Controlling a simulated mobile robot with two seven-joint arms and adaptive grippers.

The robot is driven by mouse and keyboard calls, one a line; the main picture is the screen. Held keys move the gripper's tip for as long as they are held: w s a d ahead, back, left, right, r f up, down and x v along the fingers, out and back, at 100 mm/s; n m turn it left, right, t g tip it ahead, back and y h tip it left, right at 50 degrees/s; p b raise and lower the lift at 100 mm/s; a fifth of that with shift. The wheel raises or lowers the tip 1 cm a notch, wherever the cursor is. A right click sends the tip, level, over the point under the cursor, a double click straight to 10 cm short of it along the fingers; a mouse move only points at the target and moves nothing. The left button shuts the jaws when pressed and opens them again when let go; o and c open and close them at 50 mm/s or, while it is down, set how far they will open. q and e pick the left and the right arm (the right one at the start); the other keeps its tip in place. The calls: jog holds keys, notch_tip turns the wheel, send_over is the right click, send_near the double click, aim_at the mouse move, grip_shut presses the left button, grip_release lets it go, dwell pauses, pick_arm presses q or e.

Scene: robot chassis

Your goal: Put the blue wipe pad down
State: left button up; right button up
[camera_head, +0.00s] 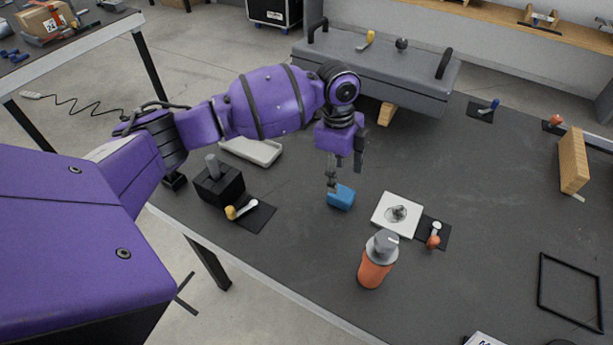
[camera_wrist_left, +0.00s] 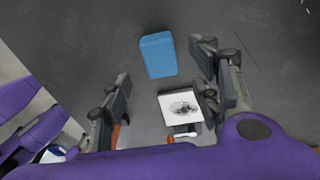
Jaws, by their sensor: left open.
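The blue wipe pad (camera_head: 341,197) lies on the dark tabletop near the middle of the head view. It also shows in the left wrist view (camera_wrist_left: 158,55), beyond the fingertips and between their lines. My left gripper (camera_head: 345,182) is above and beside the pad in the head view, pointing down. In the left wrist view its two fingers (camera_wrist_left: 160,85) are spread apart with nothing between them. I cannot tell from the head view whether a finger touches the pad. My right gripper is not in view.
An orange bottle with a grey cap (camera_head: 374,272) stands near the front edge. A black block with a grey knob (camera_head: 219,187) and a pale tray (camera_head: 262,152) are left. A grey case (camera_head: 385,75) is behind.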

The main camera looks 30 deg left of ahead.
pick_arm(q)
jog(key=r, duration=0.4)
jog(key=shift+a+r, duration=0.25)
jog(key=shift+r, duration=0.05)
jog(key=shift+f, duration=0.1)
